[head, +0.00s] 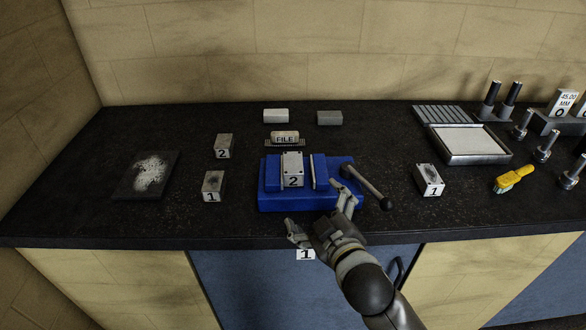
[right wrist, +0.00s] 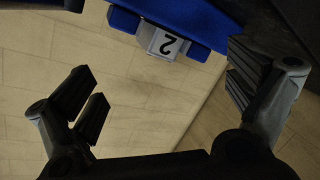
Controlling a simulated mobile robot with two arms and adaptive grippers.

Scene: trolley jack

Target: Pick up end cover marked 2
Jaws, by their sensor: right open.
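Two grey metal blocks are marked 2. One (head: 292,171) sits between the jaws of the blue vise (head: 310,200), with small dark holes at its top corners and its number facing me. It also shows upside down at the top of the right wrist view (right wrist: 163,43). The other block marked 2 (head: 223,146) stands on the bench at the left. The pictures do not settle which is the end cover. My right gripper (head: 321,214) is open and empty at the front of the vise, apart from the block, with fingers spread. My left gripper is not in view.
Blocks marked 1 stand left (head: 213,186) and right (head: 429,181) of the vise. The vise handle (head: 367,187) sticks out right. A dark plate (head: 147,175), yellow brush (head: 513,178) and tray (head: 500,157) lie farther out.

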